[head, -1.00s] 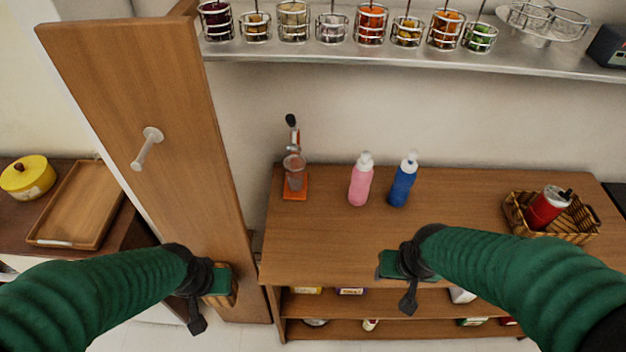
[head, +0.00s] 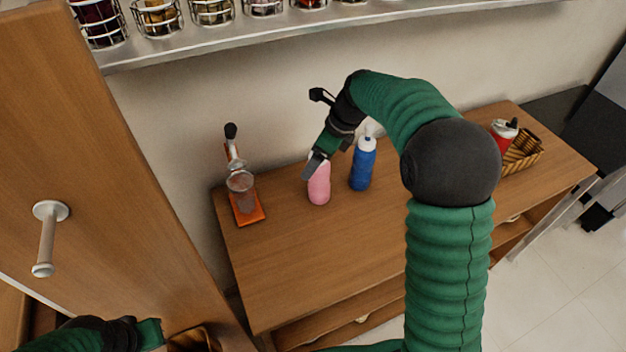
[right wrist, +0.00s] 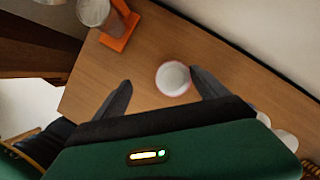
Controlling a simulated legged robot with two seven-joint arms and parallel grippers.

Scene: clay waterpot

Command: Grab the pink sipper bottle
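The pink sipper bottle (head: 319,187) stands upright on the wooden counter, left of a blue bottle (head: 361,170). My right gripper (head: 314,164) is at its top, pointing down, and hides its cap in the head view. In the right wrist view the pink bottle (right wrist: 173,78) shows from above as a white top with a pink rim. It lies between the spread fingers of my right gripper (right wrist: 160,92), closer to the right finger. The gripper is open; contact cannot be told. My left gripper (head: 150,333) is at the bottom left, its fingers unclear.
An orange-based stand with a clear cup (head: 241,185) is left of the pink bottle. A wicker basket (head: 522,153) with a red container is at the counter's right end. A wooden panel with a handle (head: 48,235) rises at left. The counter's front is clear.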

